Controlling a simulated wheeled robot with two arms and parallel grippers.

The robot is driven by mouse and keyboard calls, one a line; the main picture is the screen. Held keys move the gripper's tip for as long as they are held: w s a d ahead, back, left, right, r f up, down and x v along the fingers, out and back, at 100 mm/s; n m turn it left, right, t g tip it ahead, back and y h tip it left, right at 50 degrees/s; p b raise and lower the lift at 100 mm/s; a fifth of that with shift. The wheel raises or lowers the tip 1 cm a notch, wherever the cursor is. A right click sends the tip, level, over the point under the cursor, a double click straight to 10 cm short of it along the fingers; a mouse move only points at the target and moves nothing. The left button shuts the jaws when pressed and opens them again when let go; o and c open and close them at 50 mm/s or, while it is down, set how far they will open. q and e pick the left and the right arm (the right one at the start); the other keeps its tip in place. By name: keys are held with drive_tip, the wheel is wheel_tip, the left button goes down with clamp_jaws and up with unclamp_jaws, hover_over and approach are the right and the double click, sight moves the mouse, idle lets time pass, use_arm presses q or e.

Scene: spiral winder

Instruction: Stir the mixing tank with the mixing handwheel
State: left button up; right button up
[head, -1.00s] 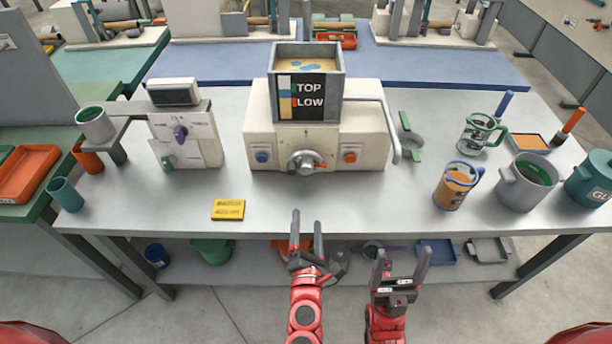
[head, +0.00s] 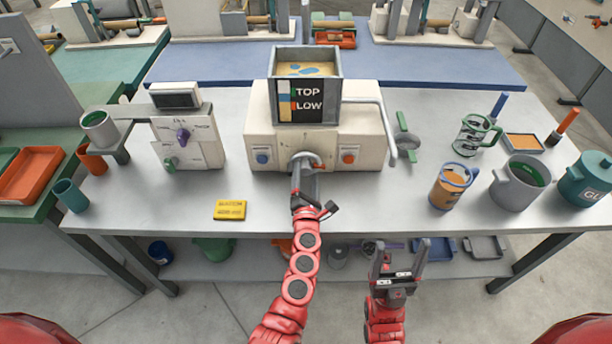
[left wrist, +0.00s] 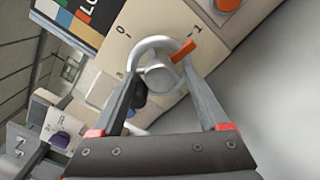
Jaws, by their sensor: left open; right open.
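The mixing tank (head: 308,62) is an open grey box with beige contents and blue patches, on top of a cream machine. A grey round handwheel with an orange tab is on the machine's front; it also shows in the left wrist view (left wrist: 150,43). My left gripper (head: 306,168) is open at the handwheel and partly hides it in the head view. In the left wrist view its fingers (left wrist: 160,76) reach to either side of the wheel; contact cannot be told. My right gripper (head: 402,246) is open and empty in front of the table's front edge.
A blue button (head: 262,157) and an orange button (head: 348,156) flank the handwheel. A bent grey bar (head: 386,130) is at the machine's right. A yellow sign (head: 230,210) lies at the front left. Several mugs and pots stand at the right. The table between is clear.

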use_arm(q)
clamp_jaws()
idle(0.4)
